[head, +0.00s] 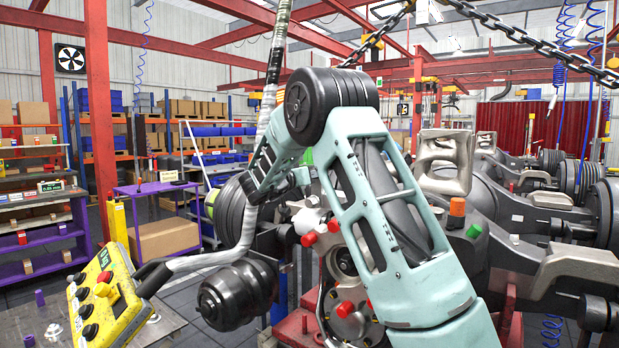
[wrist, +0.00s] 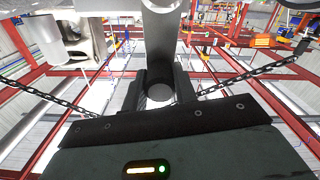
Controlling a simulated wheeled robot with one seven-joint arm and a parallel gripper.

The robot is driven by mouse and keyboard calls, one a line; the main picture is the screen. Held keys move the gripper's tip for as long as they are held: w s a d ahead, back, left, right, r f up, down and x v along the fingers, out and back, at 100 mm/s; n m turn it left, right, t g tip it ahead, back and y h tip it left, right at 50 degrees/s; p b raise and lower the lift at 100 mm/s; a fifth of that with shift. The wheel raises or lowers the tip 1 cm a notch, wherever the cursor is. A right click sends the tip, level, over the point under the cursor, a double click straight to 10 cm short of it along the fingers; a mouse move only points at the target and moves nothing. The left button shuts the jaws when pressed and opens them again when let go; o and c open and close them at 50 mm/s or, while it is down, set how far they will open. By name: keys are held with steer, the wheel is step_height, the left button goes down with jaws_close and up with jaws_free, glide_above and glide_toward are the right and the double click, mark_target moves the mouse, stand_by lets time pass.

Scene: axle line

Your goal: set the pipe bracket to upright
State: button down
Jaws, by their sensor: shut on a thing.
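In the wrist view a smooth grey metal piece, which I take for the pipe bracket (wrist: 163,32), reaches from the top edge down to between the dark fingers. Its round lower end shows near the palm, and its upper part is cut off by the frame. My gripper (wrist: 162,82) is shut on it, with one finger on each side. In the head view I cannot make out my gripper or the held piece; my pale green arm stands in front. The bracket's full tilt cannot be told from these frames.
A heavy chain (head: 534,43) hangs across the upper right. A yellow control pendant (head: 107,297) is at lower left. Large axle parts (head: 603,212) fill the right side. A purple cart (head: 160,187) with boxes stands at left. Free floor is only glimpsed at left.

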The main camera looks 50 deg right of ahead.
steer(key=c, duration=1.1)
jaws_free()
steer(key=shift+a, duration=0.15)
steer(key=s+a+b, duration=0.1)
steer(key=a+b, duration=0.3)
steer(key=a, duration=1.3)
steer(key=shift+s+b, duration=0.25)
steer(key=shift+b, duration=0.1)
steer(key=shift+w+a, duration=0.1)
steer(key=shift+a, duration=0.05)
